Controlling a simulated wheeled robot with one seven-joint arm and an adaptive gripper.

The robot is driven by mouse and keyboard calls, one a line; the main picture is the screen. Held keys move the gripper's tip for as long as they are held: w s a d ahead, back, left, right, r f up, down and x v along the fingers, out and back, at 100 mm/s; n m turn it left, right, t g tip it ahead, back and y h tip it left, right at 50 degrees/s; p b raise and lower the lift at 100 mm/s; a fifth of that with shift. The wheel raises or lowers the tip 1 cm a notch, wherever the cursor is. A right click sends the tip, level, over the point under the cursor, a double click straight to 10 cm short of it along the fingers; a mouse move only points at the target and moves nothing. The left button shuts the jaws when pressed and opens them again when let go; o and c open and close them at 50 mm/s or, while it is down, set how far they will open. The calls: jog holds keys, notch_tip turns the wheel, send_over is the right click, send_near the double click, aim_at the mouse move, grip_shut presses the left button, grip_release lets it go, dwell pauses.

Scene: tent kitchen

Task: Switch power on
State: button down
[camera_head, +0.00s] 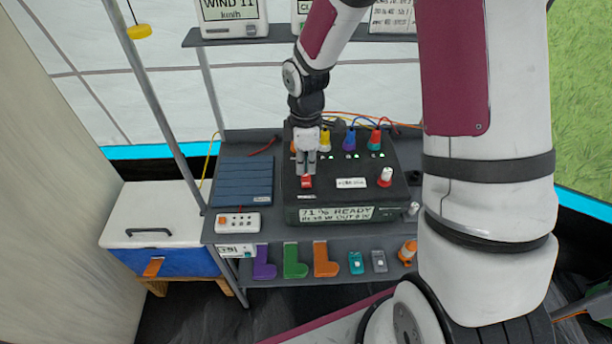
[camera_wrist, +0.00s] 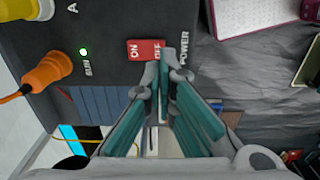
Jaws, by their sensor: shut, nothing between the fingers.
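The black power box (camera_head: 390,163) sits on the grey shelf, with a front display reading "71 % READY" and a smaller, hard-to-read line below. Its red rocker switch (camera_head: 306,182) is on the top face. In the wrist view the red switch (camera_wrist: 143,49) carries the words ON and OFF beside the label POWER. I cannot tell which side is pressed. My gripper (camera_head: 308,172) is shut and empty, pointing down over the switch. In the wrist view its fingertips (camera_wrist: 163,65) overlap the OFF end and hide part of it. Contact is unclear.
Coloured plugs (camera_head: 349,140) with cables stand behind the switch. A red-and-white knob (camera_head: 385,176) is to its right. A blue solar panel (camera_head: 243,181) and white power strip (camera_head: 238,222) lie left. A pole (camera_head: 160,110) rises at the shelf's left.

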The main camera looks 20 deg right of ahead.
aim_at(306, 185)
jog(key=shift+f, duration=2.35)
jog(key=shift+s+f, duration=0.1)
jog(key=shift+f, duration=0.25)
jog(key=shift+w+d+r, duration=0.2)
jog(key=shift+w+r, duration=0.15)
jog(key=shift+w, duration=0.35)
